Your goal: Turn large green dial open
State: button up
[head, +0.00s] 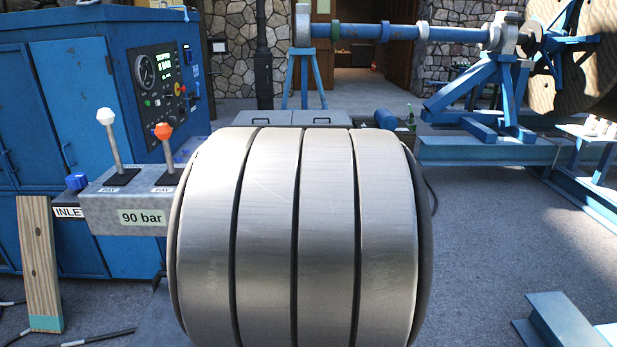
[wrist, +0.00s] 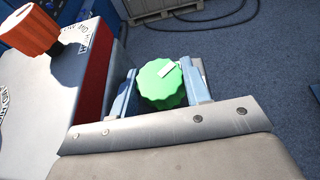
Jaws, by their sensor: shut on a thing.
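The large green dial (wrist: 160,84) has a scalloped rim and a white pointer mark on its top, near the upper middle of the wrist view. My gripper (wrist: 162,90) has its blue-grey jaws on the left and right sides of the dial and is shut on it. The dial's base is hidden beneath it and by the gripper's front edge. In the head view neither the dial nor my gripper can be seen.
The head view shows a white lever (head: 107,118) and an orange lever (head: 163,131) on a grey block marked 90 bar (head: 100,215). A blue control cabinet (head: 90,80) stands behind.

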jog(key=shift+h, duration=0.3)
dwell(0.5)
jog(key=o, duration=1)
jog(key=v, duration=0.7)
jog(key=shift+s, duration=0.2)
jog(key=shift+r, duration=0.15)
